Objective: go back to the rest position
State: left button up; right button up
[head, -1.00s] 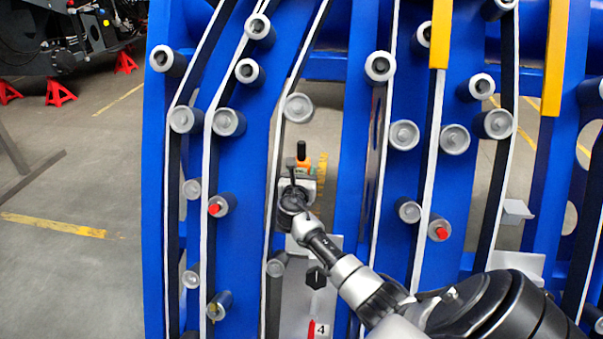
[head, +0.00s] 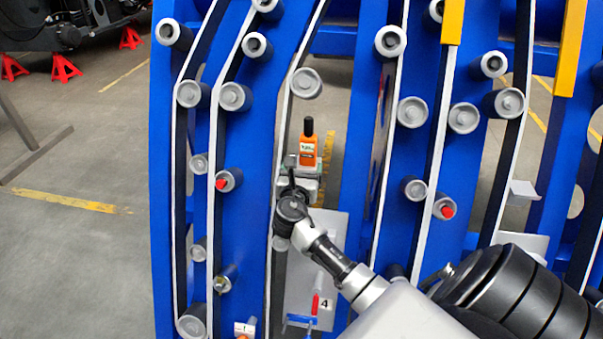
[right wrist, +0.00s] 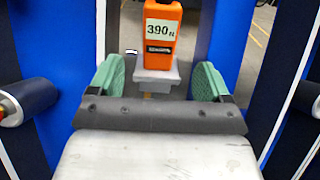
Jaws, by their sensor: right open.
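My right gripper (head: 296,186) is open and empty, in front of the blue harvester chassis (head: 356,150). Its green-padded fingers (right wrist: 158,80) stand apart in the right wrist view. An orange bottle (head: 307,150) with a black cap stands upright just beyond it on a small grey support. The bottle also shows in the right wrist view (right wrist: 160,36), with a "390" label, beyond and between the fingertips and not held. My left gripper is not in view.
Grey rollers (head: 412,112) and pegs stick out of the chassis around my right arm. A pale panel marked 4 (head: 330,268) lies below the gripper. Yellow bars (head: 570,45) hang at upper right. Open floor (head: 75,250) lies left, with red stands (head: 65,68) behind.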

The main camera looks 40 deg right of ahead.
jog(key=shift+v, duration=0.9)
